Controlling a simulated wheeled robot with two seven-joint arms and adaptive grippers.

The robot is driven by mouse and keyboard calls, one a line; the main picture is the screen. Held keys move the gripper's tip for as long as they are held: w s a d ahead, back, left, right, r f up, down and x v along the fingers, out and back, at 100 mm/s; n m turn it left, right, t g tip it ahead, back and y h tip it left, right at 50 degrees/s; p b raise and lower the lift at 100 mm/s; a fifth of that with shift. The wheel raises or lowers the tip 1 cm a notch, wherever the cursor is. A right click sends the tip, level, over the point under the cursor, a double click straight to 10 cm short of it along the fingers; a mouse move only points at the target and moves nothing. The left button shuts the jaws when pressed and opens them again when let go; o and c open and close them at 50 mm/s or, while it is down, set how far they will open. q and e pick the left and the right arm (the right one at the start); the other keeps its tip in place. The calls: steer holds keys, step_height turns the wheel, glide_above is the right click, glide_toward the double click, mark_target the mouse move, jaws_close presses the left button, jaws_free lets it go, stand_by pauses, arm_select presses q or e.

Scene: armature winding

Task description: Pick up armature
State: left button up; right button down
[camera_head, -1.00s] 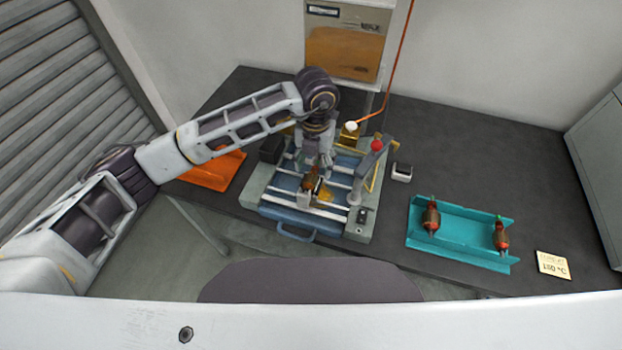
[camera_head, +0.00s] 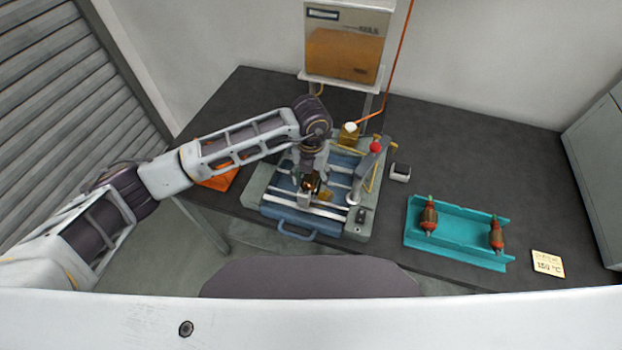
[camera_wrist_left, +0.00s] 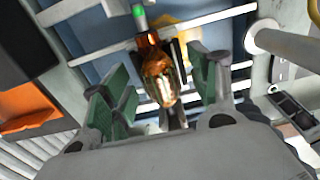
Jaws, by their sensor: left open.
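An armature (camera_wrist_left: 160,75) with a copper-coloured body and a green tip sits at the winding machine (camera_head: 356,226), between the spread fingers of my left gripper (camera_wrist_left: 155,92) in the left wrist view. Gaps show between the armature and the green finger pads, so the gripper is open around it. In the head view my left gripper (camera_head: 310,182) is over the machine and partly hides this armature. My right gripper is not in view.
An orange tray (camera_head: 218,179) lies left of the machine. A lever with a red knob (camera_head: 376,147) rises at the machine's right side. A small white-topped box (camera_head: 400,172) and a note card (camera_head: 548,263) lie on the dark table. The table's back right is clear.

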mark_target(311, 177)
arm_select(q)
steer(key=c, duration=1.2)
steer(key=shift+r, duration=0.15)
step_height(311, 177, up, 9)
steer(key=shift+r+b, duration=0.1)
steer(key=shift+b, duration=0.85)
steer(key=shift+r, duration=0.3)
steer(key=shift+f, duration=0.1)
